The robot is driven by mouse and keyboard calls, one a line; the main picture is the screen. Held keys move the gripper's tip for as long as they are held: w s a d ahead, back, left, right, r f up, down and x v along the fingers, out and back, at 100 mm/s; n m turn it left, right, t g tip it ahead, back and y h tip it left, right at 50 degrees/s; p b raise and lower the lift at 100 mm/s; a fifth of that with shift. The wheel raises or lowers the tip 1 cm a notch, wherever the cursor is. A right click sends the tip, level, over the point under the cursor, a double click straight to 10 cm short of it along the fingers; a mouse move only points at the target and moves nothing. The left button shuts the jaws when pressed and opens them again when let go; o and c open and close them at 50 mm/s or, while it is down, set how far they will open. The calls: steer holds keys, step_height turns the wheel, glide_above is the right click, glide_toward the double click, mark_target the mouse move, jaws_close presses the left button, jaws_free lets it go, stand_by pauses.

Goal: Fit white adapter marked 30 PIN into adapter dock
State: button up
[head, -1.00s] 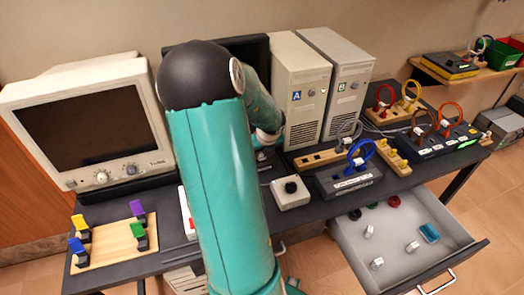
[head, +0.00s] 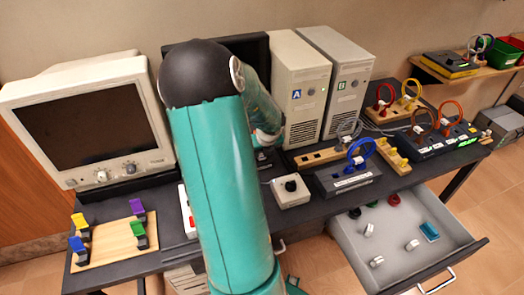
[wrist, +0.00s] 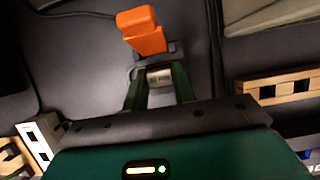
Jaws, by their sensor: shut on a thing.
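The white adapter (wrist: 160,80), with dark lettering that looks like 30 PIN, is between the green fingers of my gripper (wrist: 159,70) in the wrist view. The gripper is shut on it. Just ahead of the fingertips is a black holder (wrist: 172,50) with an orange block (wrist: 141,29) standing at it; this may be the adapter dock, but I cannot be sure. The adapter's front end is at or very near the black holder; I cannot tell whether it touches or is inside. In the head view my arm hides the adapter and most of this spot.
A wooden slotted block (wrist: 277,91) lies to the right, also seen in the head view (head: 318,158). Two beige computer towers (head: 299,95) stand behind. An open drawer (head: 400,235) holds small adapters.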

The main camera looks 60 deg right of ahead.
steer(key=shift+f, duration=0.4)
stand_by(0.4)
steer(key=o, duration=1.7)
steer(key=shift+c, duration=0.2)
steer(key=v, duration=0.7)
steer(key=shift+r, duration=0.25)
stand_by(0.3)
